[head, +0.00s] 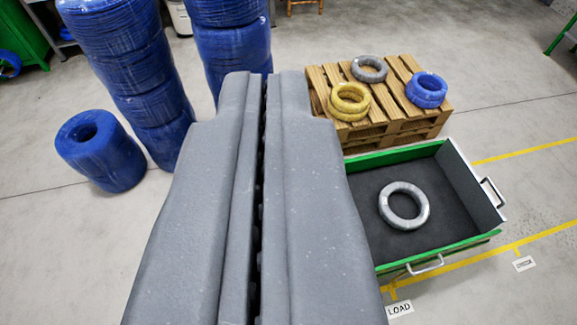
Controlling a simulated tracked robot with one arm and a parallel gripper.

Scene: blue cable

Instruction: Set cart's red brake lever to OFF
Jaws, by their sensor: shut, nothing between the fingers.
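My gripper (263,92) fills the middle of the head view, its two grey fingers shut together with only a thin dark seam between them. It holds nothing. An open dark-floored box with green sides and metal handles (467,236), which may be the cart, is at the right, beyond and to the right of my fingers. A grey coil lies inside it. The box's left part is hidden behind my right finger. No red brake lever shows in this view; I cannot tell whether my fingers hide it.
A wooden pallet stack (396,95) behind the box holds yellow, grey and blue coils. Tall blue coil stacks (125,60) stand at the left, with a lower blue coil (100,150) beside them. A LOAD sign (400,309) is by yellow floor lines.

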